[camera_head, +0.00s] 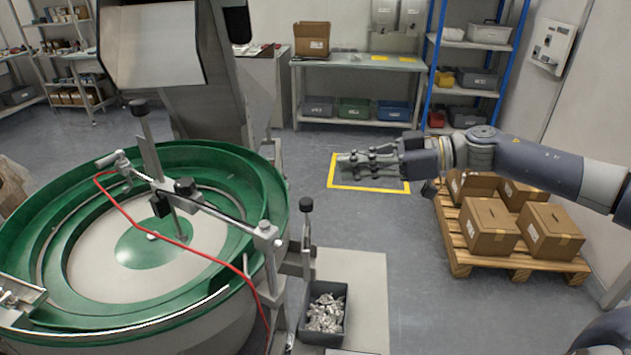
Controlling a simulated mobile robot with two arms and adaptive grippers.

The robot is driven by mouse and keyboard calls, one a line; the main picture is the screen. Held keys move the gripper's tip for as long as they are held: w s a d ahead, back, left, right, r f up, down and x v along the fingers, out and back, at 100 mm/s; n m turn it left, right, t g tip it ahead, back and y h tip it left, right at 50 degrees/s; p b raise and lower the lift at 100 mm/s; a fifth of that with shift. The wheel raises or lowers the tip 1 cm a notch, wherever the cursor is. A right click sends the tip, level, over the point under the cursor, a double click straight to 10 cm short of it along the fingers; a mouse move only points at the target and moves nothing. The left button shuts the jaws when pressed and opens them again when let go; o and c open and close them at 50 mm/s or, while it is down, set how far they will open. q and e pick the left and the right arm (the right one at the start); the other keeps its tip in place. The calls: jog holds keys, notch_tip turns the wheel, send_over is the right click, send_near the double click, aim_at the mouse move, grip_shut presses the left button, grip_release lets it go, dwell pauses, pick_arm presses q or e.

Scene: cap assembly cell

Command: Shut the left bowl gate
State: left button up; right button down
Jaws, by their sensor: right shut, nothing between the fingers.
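A green vibratory bowl (262,185) fills the left of the head view. A metal bar with black clamps (185,187) and a red hose (150,232) run across it. A flat handle with a black knob (140,108) stands tilted above the bowl. A second black-knobbed post (306,207) stands upright beside the bowl's right edge. I cannot tell which of these belongs to the gate, or whether it is open. My right gripper (345,165) reaches in from the right, shut and empty, in the air, apart from the bowl. My left gripper is out of view.
A grey bin of metal parts (345,318) sits right of the bowl. A pallet (460,258) with cardboard boxes (490,225) stands at the right. A workbench (355,63) and blue shelf rack (432,50) are at the back. The middle floor is clear.

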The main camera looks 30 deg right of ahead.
jog(key=r+p+x, duration=0.1)
jog(key=p+x, duration=0.3)
jog(key=x, duration=0.2)
send_over(307, 228)
jog(key=d, duration=0.2)
notch_tip(307, 228, down, 5)
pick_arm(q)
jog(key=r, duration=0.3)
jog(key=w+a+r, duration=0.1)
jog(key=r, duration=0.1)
pick_arm(e)
jog(key=shift+s+f, duration=0.15)
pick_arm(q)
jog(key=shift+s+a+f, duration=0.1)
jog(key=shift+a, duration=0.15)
pick_arm(e)
notch_tip(307, 228, down, 6)
jog(key=shift+s+r, duration=0.1)
